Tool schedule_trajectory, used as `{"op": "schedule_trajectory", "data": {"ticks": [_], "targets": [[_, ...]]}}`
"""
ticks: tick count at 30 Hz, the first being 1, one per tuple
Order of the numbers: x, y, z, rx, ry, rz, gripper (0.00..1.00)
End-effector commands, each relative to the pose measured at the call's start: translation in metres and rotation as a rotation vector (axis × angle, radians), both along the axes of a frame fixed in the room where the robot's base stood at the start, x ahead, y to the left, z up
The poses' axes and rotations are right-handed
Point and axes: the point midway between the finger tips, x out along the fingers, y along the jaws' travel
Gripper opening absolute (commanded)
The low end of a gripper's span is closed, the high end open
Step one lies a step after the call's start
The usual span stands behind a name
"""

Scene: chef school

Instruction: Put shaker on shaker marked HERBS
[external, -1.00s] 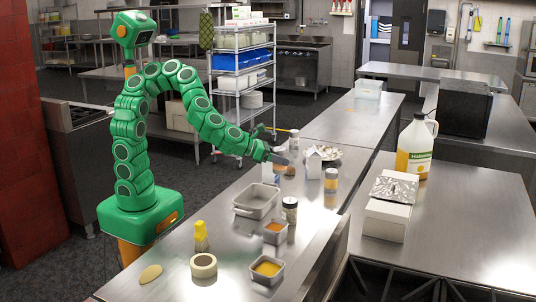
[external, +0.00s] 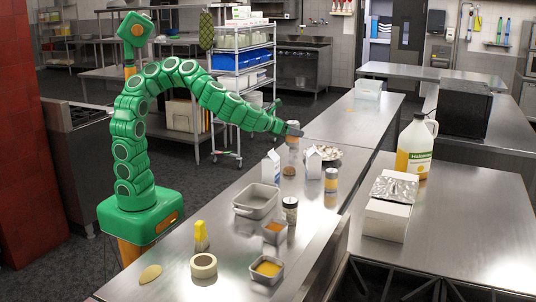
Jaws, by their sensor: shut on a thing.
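My gripper (external: 291,130) is at the far end of the counter's left side, shut on a small shaker (external: 293,124) that is mostly hidden by the fingers. Another small shaker (external: 293,142) stands on the counter right below the gripper. I cannot tell whether the two shakers touch. A shaker with a dark filling and metal lid (external: 290,211) stands nearer, beside the grey tray. One with a pale lid and orange-brown filling (external: 331,181) stands to the right. No label can be read at this size, so I cannot tell which is marked HERBS.
Two cartons (external: 271,168) (external: 313,164), a small brown item (external: 289,171) and a plate of pale food (external: 326,154) lie near the gripper. The far counter is mostly clear.

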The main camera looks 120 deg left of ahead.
Motion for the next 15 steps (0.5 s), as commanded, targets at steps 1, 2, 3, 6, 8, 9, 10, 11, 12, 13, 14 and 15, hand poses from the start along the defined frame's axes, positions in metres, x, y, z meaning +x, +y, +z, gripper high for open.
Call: {"op": "schedule_trajectory", "data": {"ticks": [1, 2, 3, 6, 8, 9, 10, 11, 12, 13, 14, 15], "targets": [[-0.004, 0.019, 0.009, 0.0, -0.006, 0.044, 0.26], [-0.007, 0.03, 0.013, -0.001, -0.006, 0.07, 0.26], [-0.011, 0.044, 0.017, -0.003, -0.006, 0.102, 0.26], [-0.025, 0.082, 0.029, -0.002, -0.005, 0.191, 0.26], [-0.035, 0.103, 0.034, -0.003, -0.004, 0.244, 0.26], [-0.042, 0.118, 0.037, -0.003, -0.003, 0.281, 0.26], [-0.048, 0.129, 0.039, -0.003, -0.004, 0.309, 0.26], [-0.054, 0.14, 0.042, -0.003, -0.004, 0.335, 0.26], [-0.063, 0.153, 0.044, -0.002, -0.004, 0.37, 0.26], [-0.07, 0.163, 0.045, -0.002, -0.003, 0.398, 0.26], [-0.077, 0.173, 0.046, -0.002, -0.002, 0.426, 0.26], [-0.088, 0.187, 0.048, -0.002, -0.001, 0.464, 0.26]]}}
